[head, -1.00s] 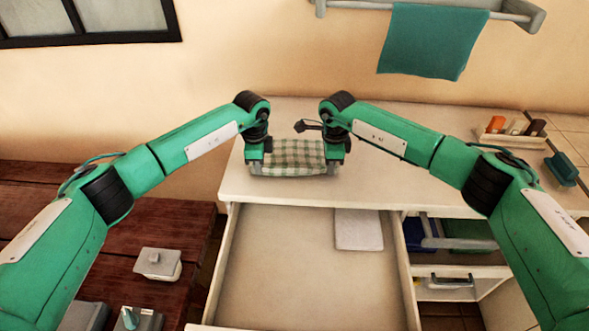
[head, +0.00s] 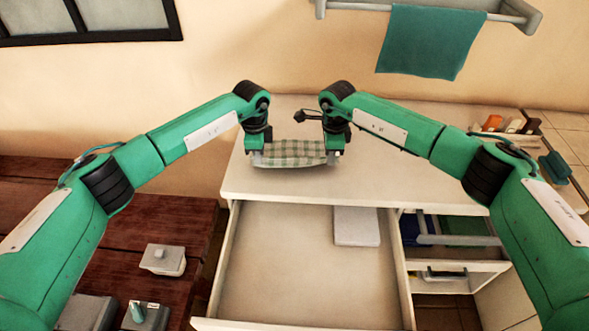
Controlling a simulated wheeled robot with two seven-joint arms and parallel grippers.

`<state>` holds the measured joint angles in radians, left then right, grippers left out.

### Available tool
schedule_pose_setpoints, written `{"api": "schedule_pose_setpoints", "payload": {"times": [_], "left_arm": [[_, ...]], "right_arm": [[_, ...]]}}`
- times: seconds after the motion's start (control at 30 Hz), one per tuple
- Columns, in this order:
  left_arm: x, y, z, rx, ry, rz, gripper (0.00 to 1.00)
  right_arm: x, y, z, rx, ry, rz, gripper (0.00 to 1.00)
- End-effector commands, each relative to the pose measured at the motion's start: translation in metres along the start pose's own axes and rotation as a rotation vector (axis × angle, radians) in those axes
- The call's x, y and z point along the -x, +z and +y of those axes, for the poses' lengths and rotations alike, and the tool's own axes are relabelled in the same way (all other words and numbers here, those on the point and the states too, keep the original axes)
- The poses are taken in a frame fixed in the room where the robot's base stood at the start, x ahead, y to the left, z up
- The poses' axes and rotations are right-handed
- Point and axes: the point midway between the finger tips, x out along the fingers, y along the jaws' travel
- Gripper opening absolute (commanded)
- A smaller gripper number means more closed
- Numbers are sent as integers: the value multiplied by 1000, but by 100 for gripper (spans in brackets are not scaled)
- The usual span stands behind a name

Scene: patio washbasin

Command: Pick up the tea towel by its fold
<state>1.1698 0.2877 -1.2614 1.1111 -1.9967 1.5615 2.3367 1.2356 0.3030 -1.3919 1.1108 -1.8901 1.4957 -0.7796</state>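The tea towel (head: 291,152), green-and-white checked and folded into a flat strip, is in the head view, held between my two grippers near the back of the white counter (head: 385,180). My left gripper (head: 258,159) is at its left end and my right gripper (head: 333,158) at its right end. Both appear shut on the towel's edge, though the fingertips are small and partly hidden. The towel seems slightly above the counter, sagging a little in the middle; exact clearance cannot be told.
An open drawer (head: 295,265) below the counter holds a flat white item (head: 357,226). A teal towel (head: 430,42) hangs from a wall rail. A holder with several small items (head: 513,125) stands at the right. A dark wooden bench (head: 130,230) is at left.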

Motion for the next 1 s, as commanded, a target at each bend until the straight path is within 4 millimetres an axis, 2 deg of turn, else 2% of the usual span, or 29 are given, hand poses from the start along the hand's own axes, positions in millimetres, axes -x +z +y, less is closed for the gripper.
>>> {"api": "schedule_pose_setpoints", "payload": {"times": [1.0], "left_arm": [[119, -1, 0, 0, 0, 0, 0]], "right_arm": [[120, 1, 0, 0, -1, 0, 0]]}}
